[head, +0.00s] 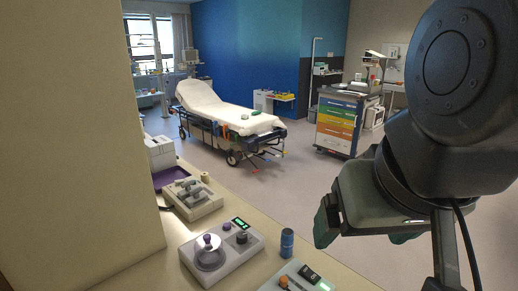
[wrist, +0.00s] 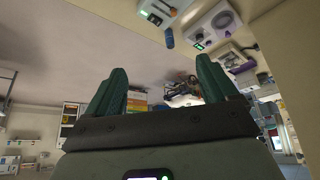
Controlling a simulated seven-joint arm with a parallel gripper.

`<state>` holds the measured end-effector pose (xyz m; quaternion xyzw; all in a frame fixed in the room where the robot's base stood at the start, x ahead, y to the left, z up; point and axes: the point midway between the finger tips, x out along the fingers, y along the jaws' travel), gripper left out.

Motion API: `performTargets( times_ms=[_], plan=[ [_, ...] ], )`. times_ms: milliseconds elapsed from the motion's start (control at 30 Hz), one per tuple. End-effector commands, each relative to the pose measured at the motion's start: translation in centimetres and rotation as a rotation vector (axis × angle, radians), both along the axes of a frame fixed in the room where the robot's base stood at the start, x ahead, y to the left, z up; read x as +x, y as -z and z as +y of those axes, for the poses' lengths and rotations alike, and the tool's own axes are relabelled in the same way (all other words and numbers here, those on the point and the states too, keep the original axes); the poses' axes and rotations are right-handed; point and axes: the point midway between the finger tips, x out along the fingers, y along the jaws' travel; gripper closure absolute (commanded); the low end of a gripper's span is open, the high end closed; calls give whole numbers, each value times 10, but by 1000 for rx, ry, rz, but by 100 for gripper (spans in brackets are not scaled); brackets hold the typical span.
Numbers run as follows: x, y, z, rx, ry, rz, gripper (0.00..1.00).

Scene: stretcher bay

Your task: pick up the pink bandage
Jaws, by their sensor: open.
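I cannot make out a pink bandage in either view. My gripper (head: 362,232) hangs at the right of the head view, beyond the counter's right edge and over the floor. In the wrist view my gripper (wrist: 163,82) shows two green fingers spread wide apart with nothing between them. The counter (head: 240,215) runs along the lower left of the head view. On it stand a small tan roll (head: 205,177) and a dark blue cylinder (head: 287,242), both apart from my gripper.
The counter holds a device with a round dome (head: 210,253), another grey device (head: 191,199), a purple tray (head: 172,176) and a partly cut-off device (head: 298,279). A wall (head: 75,130) blocks the left. A stretcher (head: 225,115) and a drawer cart (head: 338,122) stand farther back, with open floor between.

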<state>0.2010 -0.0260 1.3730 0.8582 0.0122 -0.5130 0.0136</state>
Motion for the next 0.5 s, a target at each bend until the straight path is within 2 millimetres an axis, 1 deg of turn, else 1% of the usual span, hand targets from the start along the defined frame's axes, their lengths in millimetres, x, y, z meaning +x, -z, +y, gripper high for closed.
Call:
performTargets(
  times_ms=[167, 267, 367, 500],
  plan=[
    [2, 2, 2, -7, -14, 17, 14],
    [7, 11, 7, -42, -67, 88, 14],
    [17, 28, 18, -116, -164, 211, 14],
    [30, 59, 39, -275, -339, 408, 14]
  ],
)
